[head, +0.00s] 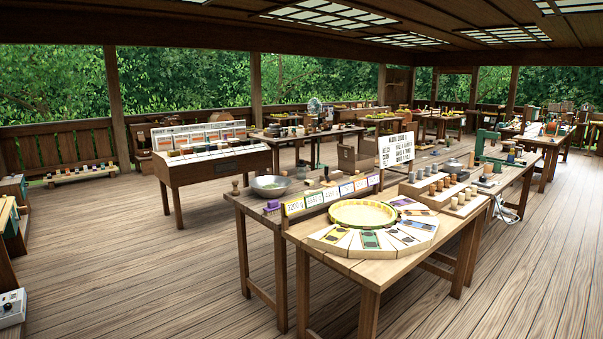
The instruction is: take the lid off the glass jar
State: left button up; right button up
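I cannot make out a glass jar or its lid in the head view; the small items on the tables are too small to tell apart. Neither of my grippers is in view.
The nearest wooden table (376,270) holds a round yellow-rimmed tray (362,213) ringed by colored cards. A metal bowl (270,186) and a block with several small cups (449,187) stand behind it. A sloped display bench (212,163) is at left. The plank floor (150,270) is clear at front left.

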aim_at(300, 171)
jog(key=i+j+u, duration=0.35)
jog(key=i, duration=0.35)
jog(key=i+u, duration=0.4)
jog(key=i, duration=0.3)
jog(key=i+l+u, duration=0.1)
jog(key=i+u, duration=0.25)
jog(key=i, duration=0.4)
jog(key=i+z, duration=0.2)
jog(key=i, duration=0.45)
jog(key=i+j+z, duration=0.15)
jog(key=i, duration=0.5)
jog(key=i+j+z, duration=0.2)
jog(key=i, duration=0.4)
jog(key=i+l, duration=0.05)
jog(key=l, duration=0.05)
